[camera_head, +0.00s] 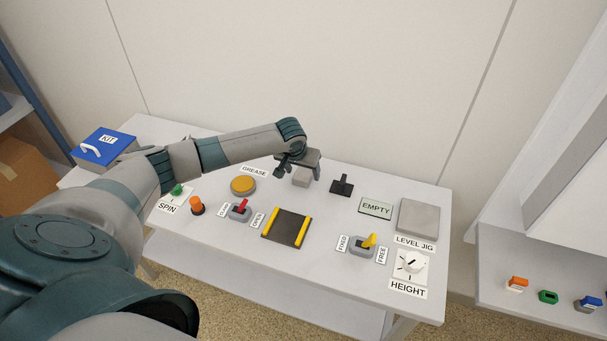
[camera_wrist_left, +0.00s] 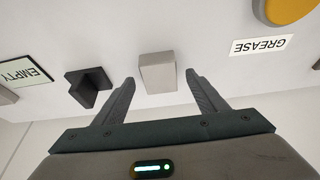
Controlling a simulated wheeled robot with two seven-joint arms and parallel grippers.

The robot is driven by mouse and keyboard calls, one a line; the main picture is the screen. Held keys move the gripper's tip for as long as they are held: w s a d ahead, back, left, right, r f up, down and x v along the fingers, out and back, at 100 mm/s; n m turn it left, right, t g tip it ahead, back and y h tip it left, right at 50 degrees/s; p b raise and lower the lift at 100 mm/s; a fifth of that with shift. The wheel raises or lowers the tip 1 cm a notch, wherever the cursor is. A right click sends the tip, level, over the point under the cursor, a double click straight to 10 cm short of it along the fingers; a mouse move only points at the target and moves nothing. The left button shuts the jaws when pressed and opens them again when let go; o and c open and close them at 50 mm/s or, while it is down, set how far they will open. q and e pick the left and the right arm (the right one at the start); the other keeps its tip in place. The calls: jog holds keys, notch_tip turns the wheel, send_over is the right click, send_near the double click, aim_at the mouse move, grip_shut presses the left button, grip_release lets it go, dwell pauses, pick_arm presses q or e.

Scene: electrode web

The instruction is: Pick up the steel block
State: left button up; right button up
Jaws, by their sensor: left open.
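The steel block (camera_wrist_left: 157,74) is a small light grey box on the white table. In the left wrist view it lies between and just beyond the tips of my open left gripper (camera_wrist_left: 160,80), with space on both sides. In the head view the block (camera_head: 302,179) is partly hidden beneath my left gripper (camera_head: 299,172). The gripper is empty, and I cannot tell its exact height over the table. My right gripper is in neither view.
A black T-shaped piece (camera_head: 342,185) stands close to the right of the block. The GREASE button (camera_head: 243,185) is to its left. A dark pad with yellow rails (camera_head: 287,228), levers, a dial (camera_head: 411,266) and a grey LEVEL JIG plate (camera_head: 419,218) occupy the table's front and right.

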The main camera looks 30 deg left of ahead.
aim_at(306, 175)
pick_arm(q)
jog(key=shift+w+f, duration=0.2)
jog(key=shift+f, duration=0.25)
jog(key=c, duration=1.4)
jog(key=shift+r, duration=0.1)
jog(key=shift+r+b, duration=0.3)
jog(key=shift+r, duration=0.15)
jog(key=r, duration=0.1)
jog(key=r+b, duration=0.1)
jog(key=r, duration=0.1)
jog(key=shift+w+d+r, duration=0.15)
jog(key=shift+w+d, duration=0.05)
jog(key=shift+d, duration=0.2)
jog(key=w+d+r+b, duration=0.1)
jog(key=d+r, duration=0.1)
jog(key=d, duration=0.1)
jog(key=d+r+b, duration=0.1)
jog(key=d+r, duration=0.1)
jog(key=d, duration=0.2)
jog(key=w+d+r+b, duration=0.1)
jog(key=d+r, duration=0.1)
jog(key=d, duration=0.1)
jog(key=shift+w+d+r+b, duration=0.2)
jog(key=shift+w+r+b, duration=0.1)
jog(key=shift+r+b, duration=0.1)
